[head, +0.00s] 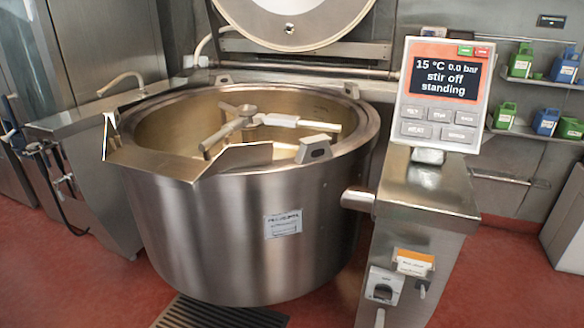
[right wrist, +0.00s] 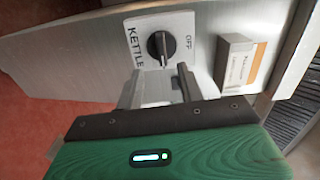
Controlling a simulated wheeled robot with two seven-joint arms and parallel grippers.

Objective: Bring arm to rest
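My right gripper (right wrist: 158,82) is in the right wrist view, fingers apart with nothing between them. The black rotary switch (right wrist: 161,45) lies just past the fingertips on a white plate marked OFF and KETTLE; I cannot tell if a finger touches it. In the head view the switch plate (head: 383,285) is on the front of the control pillar (head: 425,205); small grey parts near the bottom edge there are too small to name. My left gripper is in neither view.
The large steel kettle (head: 245,235) stands open, its lid (head: 292,15) raised and a stirrer (head: 238,122) inside. The display (head: 440,80) reads 15 °C, 0.0 bar, stir off, standing. A box with an orange label (head: 413,262) sits beside the switch. Red floor (head: 520,265) is clear at right.

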